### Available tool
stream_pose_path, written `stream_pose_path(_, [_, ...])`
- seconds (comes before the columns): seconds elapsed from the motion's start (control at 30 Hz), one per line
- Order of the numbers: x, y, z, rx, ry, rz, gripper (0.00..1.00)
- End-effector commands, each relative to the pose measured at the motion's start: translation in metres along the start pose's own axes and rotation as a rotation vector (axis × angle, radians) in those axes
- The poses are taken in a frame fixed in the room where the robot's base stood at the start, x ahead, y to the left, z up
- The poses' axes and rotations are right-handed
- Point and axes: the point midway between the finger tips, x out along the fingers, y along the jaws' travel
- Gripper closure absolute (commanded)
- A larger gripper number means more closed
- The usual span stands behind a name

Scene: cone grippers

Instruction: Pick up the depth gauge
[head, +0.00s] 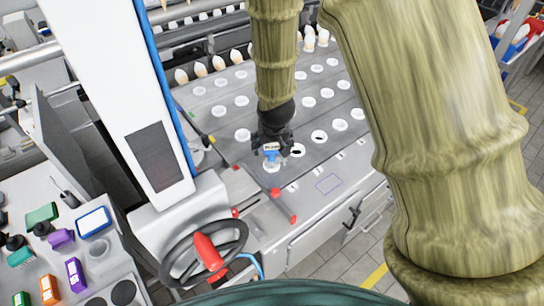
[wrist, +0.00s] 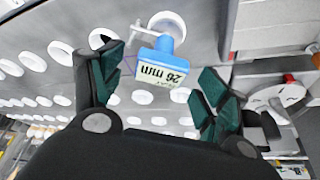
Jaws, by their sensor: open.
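The depth gauge (head: 271,156) is a small blue piece with a white label on the grey machine table, directly below my gripper (head: 272,145). No contact shows. The gripper points down in the head view and partly covers the gauge.
The grey table (head: 222,112) has rows of white-rimmed holes, with several cone-shaped pieces (head: 219,63) along its back edge. A white column (head: 115,95) and a black handwheel (head: 205,252) stand at the left. A red-ended bar (head: 275,193) lies near the front.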

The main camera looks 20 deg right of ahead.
Motion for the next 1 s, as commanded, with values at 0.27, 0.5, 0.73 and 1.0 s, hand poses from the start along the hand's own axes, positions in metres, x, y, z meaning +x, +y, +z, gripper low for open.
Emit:
stream_pose_path(0.27, [0.018, 0.000, 0.000, 0.000, -0.001, 0.000, 0.25])
stream_pose_path(0.5, [0.021, 0.000, 0.000, 0.001, 0.001, -0.001, 0.25])
stream_pose_path(0.73, [0.021, 0.000, 0.000, 0.001, 0.000, 0.000, 0.47])
stream_pose_path(1.0, [0.021, 0.000, 0.000, 0.001, 0.000, 0.000, 0.96])
